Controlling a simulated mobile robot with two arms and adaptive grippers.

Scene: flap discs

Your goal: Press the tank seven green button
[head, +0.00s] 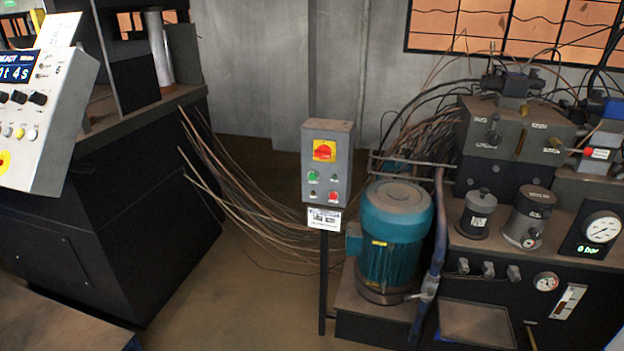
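A grey control box (326,163) stands on a dark post in the middle of the head view. It has a red rotary switch on a yellow plate (324,151) at the top. A green button (313,175) sits on its left side below the switch, and a red button (333,197) is at lower right. A small white label (324,219) hangs under the box; its text is too small to read. Neither of my grippers shows in this view.
A teal motor (394,238) stands right of the post, beside a hydraulic unit with gauges (602,228). A dark machine (120,220) and a tilted control panel (38,115) are at left. Loose cables (235,195) cross behind the box. Brown floor (240,305) is open in front.

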